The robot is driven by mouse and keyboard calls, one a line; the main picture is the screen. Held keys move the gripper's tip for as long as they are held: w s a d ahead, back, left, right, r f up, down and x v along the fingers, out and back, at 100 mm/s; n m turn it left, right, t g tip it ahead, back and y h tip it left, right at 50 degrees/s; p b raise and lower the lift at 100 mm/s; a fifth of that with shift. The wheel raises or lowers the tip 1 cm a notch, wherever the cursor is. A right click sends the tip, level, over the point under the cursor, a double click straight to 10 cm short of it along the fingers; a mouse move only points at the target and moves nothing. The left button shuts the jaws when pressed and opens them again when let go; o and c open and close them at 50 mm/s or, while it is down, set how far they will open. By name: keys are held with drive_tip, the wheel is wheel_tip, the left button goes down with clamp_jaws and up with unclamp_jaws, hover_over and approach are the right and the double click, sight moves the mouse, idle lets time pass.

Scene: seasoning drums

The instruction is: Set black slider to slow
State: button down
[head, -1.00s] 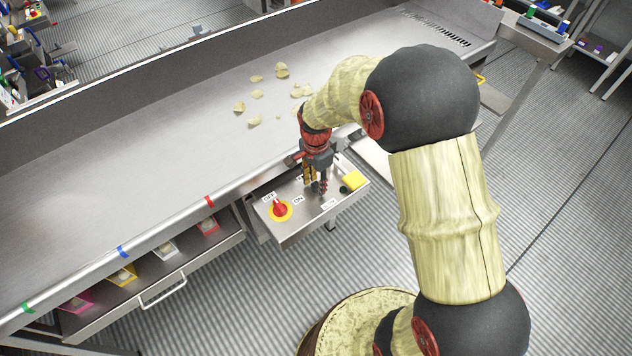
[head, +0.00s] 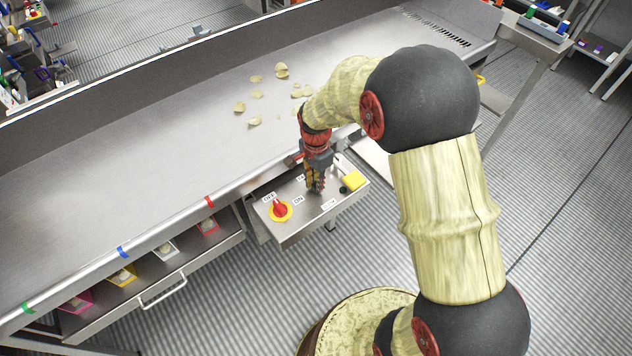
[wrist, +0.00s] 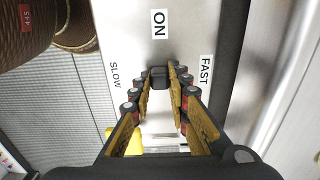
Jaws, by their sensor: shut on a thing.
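The control panel (head: 290,232) is a metal box at the front of the table. My gripper (head: 316,190) points down over its middle. In the wrist view my gripper (wrist: 160,85) is shut on the black slider (wrist: 159,77), a small dark block between the fingertips. The slider sits between the SLOW label (wrist: 115,75) on the left and the FAST label (wrist: 206,70) on the right, roughly midway. In the head view the fingers hide the slider. The SLOW label (head: 329,204) is at the panel's front edge.
A red rotary switch on a yellow plate (head: 281,210) is at the panel's left, by OFF and ON labels. A yellow block (head: 353,181) and a dark green button (head: 343,190) are at its right. Chips (head: 254,121) lie on the metal table behind.

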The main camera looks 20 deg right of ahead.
sight(324, 199)
drive_tip(key=s, duration=0.2)
drive_tip(key=s+d+p, duration=0.1)
drive_tip(key=shift+s+d+r, duration=0.1)
drive_tip(key=shift+s, duration=0.45)
drive_tip(key=c, duration=1.7)
unclamp_jaws()
wheel_tip(324, 199, up, 12)
drive_tip(key=shift+f, duration=0.1)
